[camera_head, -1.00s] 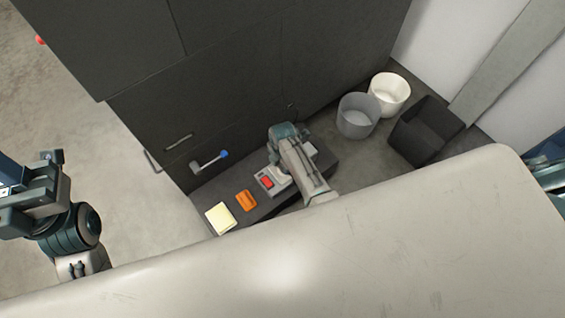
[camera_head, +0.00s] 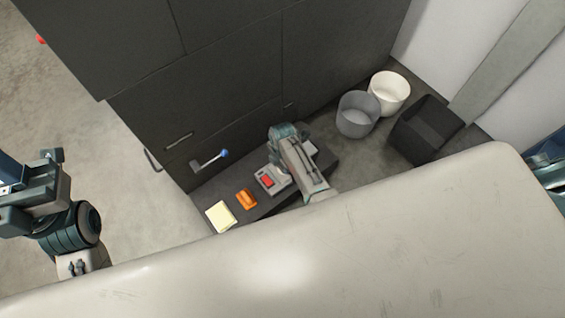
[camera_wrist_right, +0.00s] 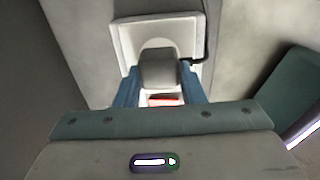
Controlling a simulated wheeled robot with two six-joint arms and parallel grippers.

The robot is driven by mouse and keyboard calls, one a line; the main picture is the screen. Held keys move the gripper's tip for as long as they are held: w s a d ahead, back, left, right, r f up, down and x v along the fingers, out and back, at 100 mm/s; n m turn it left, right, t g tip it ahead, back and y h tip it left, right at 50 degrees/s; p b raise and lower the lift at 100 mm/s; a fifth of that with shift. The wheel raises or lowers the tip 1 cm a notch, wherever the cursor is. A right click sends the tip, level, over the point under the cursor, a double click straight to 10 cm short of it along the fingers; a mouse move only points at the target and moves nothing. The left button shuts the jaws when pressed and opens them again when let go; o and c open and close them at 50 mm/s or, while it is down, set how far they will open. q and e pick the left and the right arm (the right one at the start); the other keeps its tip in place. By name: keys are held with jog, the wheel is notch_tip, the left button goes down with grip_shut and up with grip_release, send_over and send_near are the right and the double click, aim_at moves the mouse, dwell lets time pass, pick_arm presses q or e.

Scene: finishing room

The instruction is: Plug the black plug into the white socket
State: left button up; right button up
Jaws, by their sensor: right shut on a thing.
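The black plug (camera_wrist_right: 158,69) shows as a dark grey block between the blue fingers of my right gripper (camera_wrist_right: 160,78), which is shut on it. Behind it is the white socket (camera_wrist_right: 125,33), a square plate with a round recess. The plug covers much of the recess, and I cannot tell whether it is inside or just in front. A dark cable runs beside the plate's right edge. In the head view my right gripper (camera_head: 284,134) hides the plug. My left gripper (camera_head: 35,190) is at the left edge, away from everything; its jaw opening is unclear.
On the dark low surface are a grey box with a red switch (camera_head: 267,181), an orange object (camera_head: 246,198) and a pale yellow block (camera_head: 220,216). A blue-tipped handle (camera_head: 210,161) is near the dark cabinet front. Grey (camera_head: 357,116), white (camera_head: 390,92) and black (camera_head: 426,130) bins stand right.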

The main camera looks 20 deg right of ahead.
jog(key=shift+f, duration=0.2)
dwell(0.6)
jog(key=o, duration=0.5)
jog(key=o, duration=1.3)
